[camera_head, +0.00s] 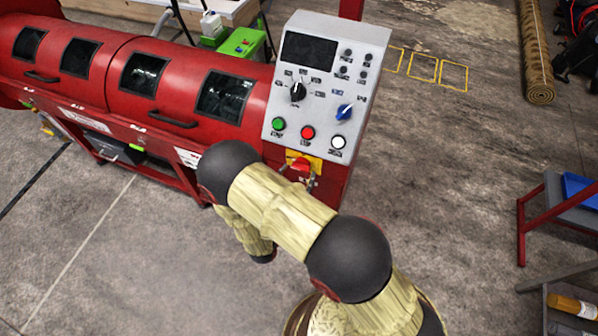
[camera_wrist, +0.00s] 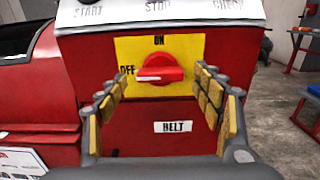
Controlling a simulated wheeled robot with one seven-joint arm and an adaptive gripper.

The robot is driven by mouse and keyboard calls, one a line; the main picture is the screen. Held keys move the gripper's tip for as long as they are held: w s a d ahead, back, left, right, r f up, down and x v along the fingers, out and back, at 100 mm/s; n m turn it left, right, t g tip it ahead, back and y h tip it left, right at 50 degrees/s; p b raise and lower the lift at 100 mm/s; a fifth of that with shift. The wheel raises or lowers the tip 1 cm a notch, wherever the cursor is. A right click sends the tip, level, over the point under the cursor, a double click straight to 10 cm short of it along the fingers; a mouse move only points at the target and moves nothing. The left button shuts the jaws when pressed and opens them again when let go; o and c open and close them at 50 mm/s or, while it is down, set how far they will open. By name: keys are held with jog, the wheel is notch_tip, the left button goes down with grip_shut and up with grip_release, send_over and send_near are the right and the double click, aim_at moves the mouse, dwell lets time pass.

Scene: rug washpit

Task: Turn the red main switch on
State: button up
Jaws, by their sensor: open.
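The red main switch (camera_wrist: 160,70) sits on a yellow plate (camera_wrist: 190,45) on the front of the red machine. ON is printed above it and OFF to its left. Its handle lies level, with a white mark at the left end toward OFF. My gripper (camera_wrist: 161,78) is open, with one finger to the left and one to the right of the switch. The fingers look apart from the handle; the exact depth gap cannot be told. In the head view the switch (camera_head: 300,164) shows below the control panel, partly hidden by my arm.
The grey control panel (camera_head: 325,85) above has several buttons and knobs. A BELT label (camera_wrist: 173,127) is below the switch. A rolled rug (camera_head: 537,60) and a red-framed rack (camera_head: 535,215) stand right. Floor between them and the machine is mostly clear.

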jog(key=shift+x, duration=0.9)
jog(key=shift+c, duration=1.3)
jog(key=c, duration=0.9)
